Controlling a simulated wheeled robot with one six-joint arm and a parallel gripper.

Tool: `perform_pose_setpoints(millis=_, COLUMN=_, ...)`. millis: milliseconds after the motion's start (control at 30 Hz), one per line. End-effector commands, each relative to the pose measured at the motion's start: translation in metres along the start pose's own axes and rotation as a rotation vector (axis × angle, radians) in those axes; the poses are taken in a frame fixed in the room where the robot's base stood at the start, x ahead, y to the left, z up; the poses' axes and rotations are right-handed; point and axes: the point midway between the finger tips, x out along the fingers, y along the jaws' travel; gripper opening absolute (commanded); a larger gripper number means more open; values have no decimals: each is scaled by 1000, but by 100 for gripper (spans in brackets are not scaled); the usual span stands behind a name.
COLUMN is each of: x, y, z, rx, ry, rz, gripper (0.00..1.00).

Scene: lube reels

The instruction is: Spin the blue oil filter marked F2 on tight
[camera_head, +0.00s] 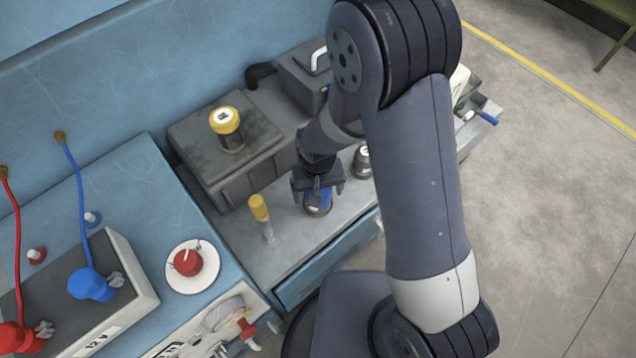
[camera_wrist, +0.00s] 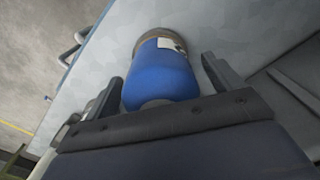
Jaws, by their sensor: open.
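The blue oil filter (camera_head: 318,200) stands on the grey bench top, partly hidden under my gripper (camera_head: 318,187) in the head view. In the wrist view the blue oil filter (camera_wrist: 163,76) lies between the two fingers of my gripper (camera_wrist: 165,85), with a gap on each side. A pale label with a dark mark shows near its far end, but I cannot read it. My gripper is open around the filter and holds nothing.
A grey block (camera_head: 200,150) carries a yellow-topped filter (camera_head: 226,128) behind my gripper. A yellow-handled tool (camera_head: 260,212) stands to the left. A dark canister (camera_head: 362,160) is close on the right. A battery (camera_head: 130,270) with red and blue clamps is at lower left.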

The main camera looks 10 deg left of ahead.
Motion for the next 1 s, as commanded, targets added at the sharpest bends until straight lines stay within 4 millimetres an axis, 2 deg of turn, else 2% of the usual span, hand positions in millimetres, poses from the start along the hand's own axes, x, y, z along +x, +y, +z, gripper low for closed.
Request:
perform_pose_setpoints(millis=333, x=3, y=0, z=0, rx=0, ry=0, rz=0, gripper=87)
perform_pose_setpoints(millis=1000, x=2, y=0, z=0, rx=0, ry=0, rz=0, gripper=32)
